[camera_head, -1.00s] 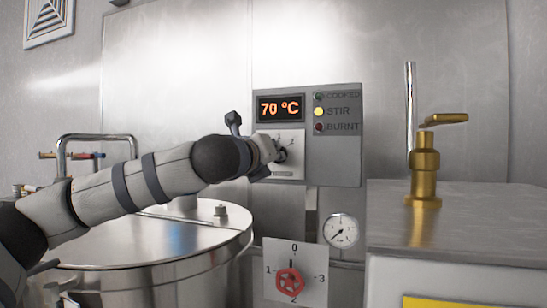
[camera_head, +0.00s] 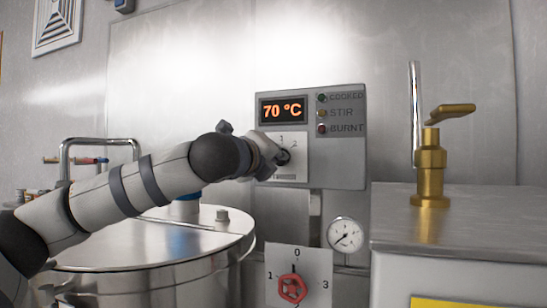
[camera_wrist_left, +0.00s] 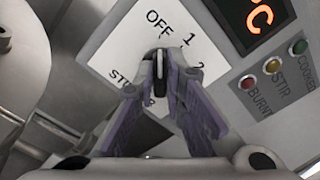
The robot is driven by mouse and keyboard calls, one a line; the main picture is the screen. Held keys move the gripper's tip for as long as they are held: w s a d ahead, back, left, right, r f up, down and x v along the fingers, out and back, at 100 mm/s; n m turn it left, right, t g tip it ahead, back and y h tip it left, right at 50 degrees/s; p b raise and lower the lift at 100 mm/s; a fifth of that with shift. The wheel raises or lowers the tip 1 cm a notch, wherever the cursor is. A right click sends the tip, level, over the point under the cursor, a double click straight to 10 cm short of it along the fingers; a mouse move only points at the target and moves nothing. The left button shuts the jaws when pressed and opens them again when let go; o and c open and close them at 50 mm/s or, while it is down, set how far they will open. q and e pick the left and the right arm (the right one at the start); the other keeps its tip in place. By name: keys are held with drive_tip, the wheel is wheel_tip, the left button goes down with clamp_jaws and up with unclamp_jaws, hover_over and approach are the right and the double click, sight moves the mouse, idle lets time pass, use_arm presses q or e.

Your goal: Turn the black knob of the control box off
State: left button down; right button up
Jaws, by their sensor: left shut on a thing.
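The control box (camera_head: 345,155) hangs on the back wall, with an orange 70 °C display (camera_head: 283,110) and a white dial plate (camera_head: 292,172). The black knob (camera_wrist_left: 160,66) is on that plate, which reads OFF, 1 and 2 in the left wrist view. My left gripper (camera_wrist_left: 160,84) is shut on the knob, one finger on each side of it. In the head view the gripper (camera_head: 279,157) covers much of the plate and most of the knob. The knob's exact pointing direction is hard to tell. My right gripper is in neither view.
A lidded steel pot (camera_head: 150,245) stands below my left arm. A brass tap (camera_head: 430,170) stands on the counter at right. A red valve (camera_head: 292,288) and a gauge (camera_head: 345,235) sit below the box.

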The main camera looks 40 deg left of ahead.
use_arm(q)
drive_tip(key=c, duration=1.7)
unclamp_jaws()
drive_tip(key=shift+o, duration=0.2)
drive_tip(key=v, duration=1.2)
drive_tip(key=shift+f, duration=0.15)
